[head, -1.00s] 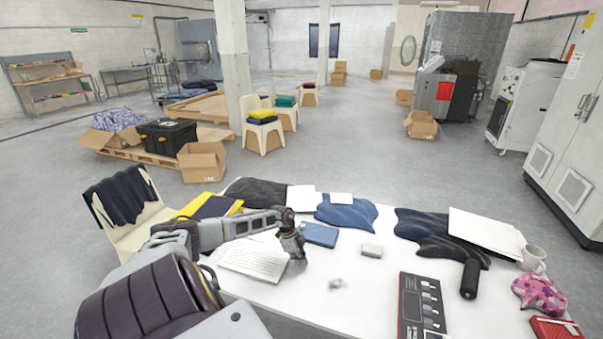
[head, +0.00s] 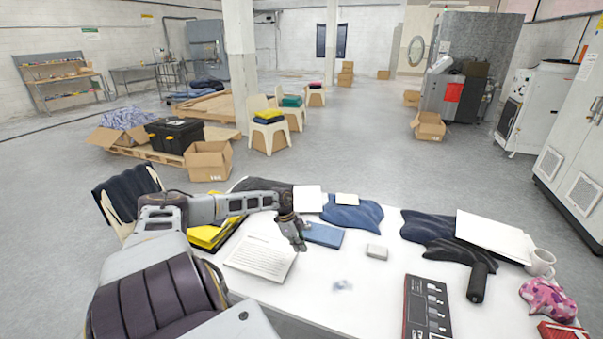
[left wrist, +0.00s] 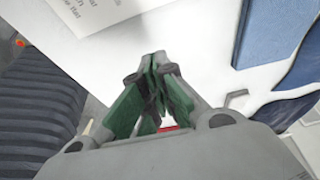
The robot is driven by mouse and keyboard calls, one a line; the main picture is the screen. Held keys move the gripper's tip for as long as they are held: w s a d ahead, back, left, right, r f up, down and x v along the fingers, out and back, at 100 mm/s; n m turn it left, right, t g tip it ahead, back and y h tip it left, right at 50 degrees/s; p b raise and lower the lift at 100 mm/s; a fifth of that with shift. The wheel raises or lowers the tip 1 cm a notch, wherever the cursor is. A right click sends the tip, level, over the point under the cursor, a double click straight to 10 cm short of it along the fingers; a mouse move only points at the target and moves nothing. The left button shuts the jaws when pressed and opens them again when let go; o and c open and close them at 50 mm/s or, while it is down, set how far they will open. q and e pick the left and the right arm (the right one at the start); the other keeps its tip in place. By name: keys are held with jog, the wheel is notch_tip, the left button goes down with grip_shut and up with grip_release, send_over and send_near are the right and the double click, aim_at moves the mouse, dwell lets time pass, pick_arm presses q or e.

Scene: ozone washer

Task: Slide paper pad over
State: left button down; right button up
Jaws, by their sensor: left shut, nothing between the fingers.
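A white paper pad with printed lines (head: 262,257) lies flat on the left part of the white table. A corner of it shows at the top left of the left wrist view (left wrist: 98,12). My left gripper (head: 302,247) is shut and empty. It is over the table, just right of the pad, at the left end of a blue notebook (head: 325,236). In the left wrist view the green-padded fingertips (left wrist: 163,72) meet over bare white table. I cannot tell whether they touch it. My right gripper is not in view.
Behind are dark and blue cloths (head: 352,213) and small white sheets (head: 308,199). A small grey block (head: 377,252) and a control panel (head: 427,305) are to the right. The table's front middle is mostly clear.

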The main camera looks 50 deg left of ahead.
pick_arm(q)
jog(key=shift+v, duration=0.8)
